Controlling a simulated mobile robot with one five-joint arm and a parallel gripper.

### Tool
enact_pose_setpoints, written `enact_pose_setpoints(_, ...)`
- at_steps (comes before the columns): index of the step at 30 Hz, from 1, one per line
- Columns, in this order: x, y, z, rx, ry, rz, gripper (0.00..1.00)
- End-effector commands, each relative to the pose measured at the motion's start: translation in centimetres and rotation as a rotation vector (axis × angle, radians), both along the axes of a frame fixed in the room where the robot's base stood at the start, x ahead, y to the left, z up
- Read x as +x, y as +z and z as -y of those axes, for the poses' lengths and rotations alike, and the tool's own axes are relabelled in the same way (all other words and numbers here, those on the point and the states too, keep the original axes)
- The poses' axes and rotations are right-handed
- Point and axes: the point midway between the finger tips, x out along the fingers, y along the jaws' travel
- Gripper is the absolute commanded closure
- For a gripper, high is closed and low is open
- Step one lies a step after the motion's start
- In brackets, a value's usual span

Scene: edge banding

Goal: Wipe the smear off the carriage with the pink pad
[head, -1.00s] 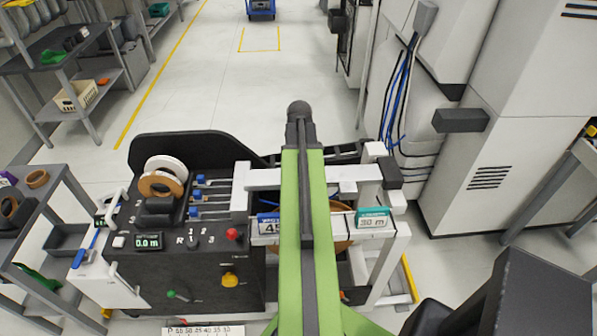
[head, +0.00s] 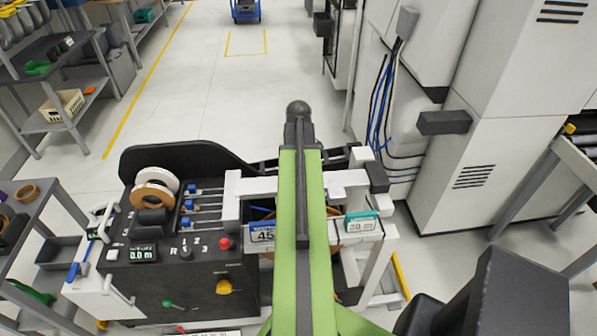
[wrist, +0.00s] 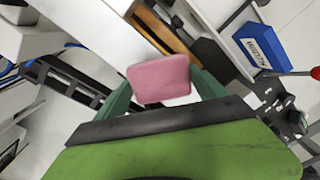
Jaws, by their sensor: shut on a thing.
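The pink pad (wrist: 159,78) is in the middle of the wrist view, held between the two green fingers of my gripper (wrist: 158,88). My gripper is shut on it. Behind the pad are white beams and a tan strip (wrist: 172,32) of the machine; I cannot tell whether the pad touches anything. In the head view my green arm reaches forward over the banding machine's white frame (head: 375,240), and the gripper and pad are hidden. I cannot pick out the carriage for certain, and no smear shows.
The black control panel (head: 165,285) with knobs and tape rolls (head: 155,190) stands left of my arm. A white cabinet (head: 480,160) stands at right.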

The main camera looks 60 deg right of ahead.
Motion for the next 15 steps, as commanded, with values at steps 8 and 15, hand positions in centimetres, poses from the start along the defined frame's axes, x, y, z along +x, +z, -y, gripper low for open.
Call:
enact_pose_setpoints(8,0.0,2.9,0.0,0.000,0.000,0.000,0.52)
enact_pose_setpoints(15,0.0,2.7,0.0,0.000,0.000,0.000,0.52)
